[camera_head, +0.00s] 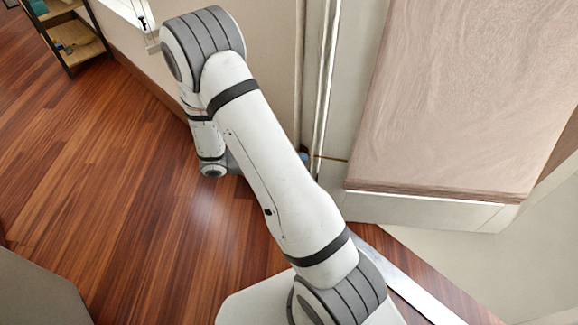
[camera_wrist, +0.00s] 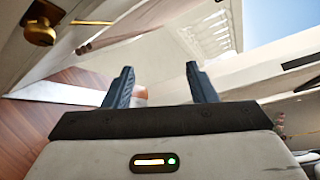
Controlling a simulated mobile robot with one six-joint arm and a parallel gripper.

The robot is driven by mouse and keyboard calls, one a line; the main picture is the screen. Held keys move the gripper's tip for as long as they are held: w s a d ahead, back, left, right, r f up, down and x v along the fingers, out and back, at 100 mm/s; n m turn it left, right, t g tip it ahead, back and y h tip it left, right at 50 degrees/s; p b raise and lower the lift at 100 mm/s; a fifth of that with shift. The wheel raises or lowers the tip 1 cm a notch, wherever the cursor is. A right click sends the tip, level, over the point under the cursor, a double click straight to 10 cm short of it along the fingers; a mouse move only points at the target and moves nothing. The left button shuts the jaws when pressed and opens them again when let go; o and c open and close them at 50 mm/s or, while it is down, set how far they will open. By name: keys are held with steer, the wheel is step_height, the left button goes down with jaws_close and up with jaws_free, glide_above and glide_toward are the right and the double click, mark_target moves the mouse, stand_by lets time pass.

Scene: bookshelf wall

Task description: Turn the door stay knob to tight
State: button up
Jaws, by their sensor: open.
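I cannot read the knob's setting. My gripper (camera_wrist: 160,67) is open, its two dark blue fingers apart with nothing between them. The knob lies up and left of the fingers, not touching them. In the head view a thin brass bar (camera_head: 331,158) shows low beside the door edge; the knob is not visible there, and my arm covers most of the gripper.
A large pale panel (camera_head: 460,90) stands at the right, with a white frame (camera_head: 322,80) to its left. A small shelf (camera_head: 72,35) stands at the far upper left. The wooden floor (camera_head: 110,170) is clear left of my arm.

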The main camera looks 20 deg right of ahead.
steer(key=s+a+r+m+y, duration=0.2)
steer(key=s+r+m+y, duration=0.2)
steer(key=m, duration=0.6)
steer(key=s+a+r+m+t+y, duration=0.1)
steer(key=s+a+r+m+y, duration=0.2)
steer(key=s+r+m+y, duration=0.2)
steer(key=shift+s+a+r+m+y, duration=0.25)
steer(key=shift+r+m+y, duration=0.9)
steer(key=shift+m, duration=1.25)
steer(key=shift+f, duration=0.2)
steer(key=s+a+r+m+t+y+p, duration=0.1)
steer(key=a+r+m+t+y+p, duration=0.1)
steer(key=r+p, duration=1.1)
steer(key=s+a+r+m+t+y+p, duration=0.1)
steer(key=r+m+t+p, duration=0.3)
steer(key=r+p, duration=1)
step_height(320, 180, up, 8)
steer(key=shift+a+f+m+y, duration=0.1)
steer(key=shift+a+m+y, duration=0.35)
steer(key=shift+m, duration=0.45)
